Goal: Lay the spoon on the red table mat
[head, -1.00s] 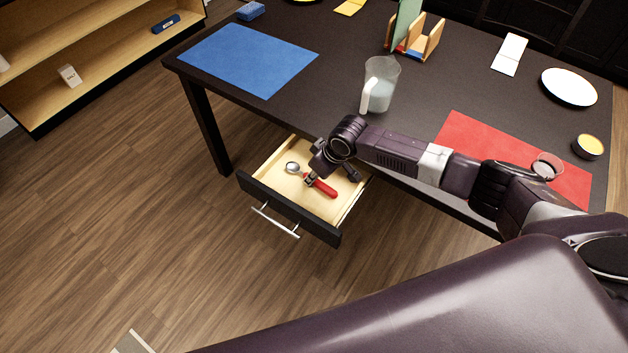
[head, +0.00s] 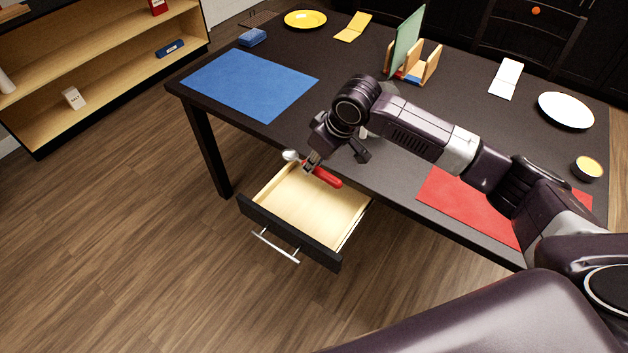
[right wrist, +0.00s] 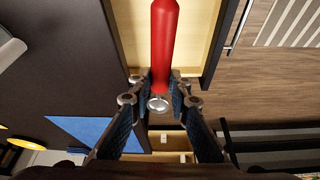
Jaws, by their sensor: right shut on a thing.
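The spoon, with a red handle (head: 328,177) and a metal bowl (head: 291,155), is held above the open drawer near the table's front edge. My right gripper (head: 311,165) is shut on it, between handle and bowl. In the right wrist view the red handle (right wrist: 163,45) points up the picture between the fingers (right wrist: 161,92). The red table mat (head: 465,205) lies at the table's front right, partly covered by my right arm. My left gripper does not show.
The drawer (head: 312,208) stands open and looks empty. A blue mat (head: 250,84) lies at the left. A wooden holder (head: 425,68), a white plate (head: 566,110) and a yellow bowl (head: 587,168) are on the table. My arm mostly hides the pitcher.

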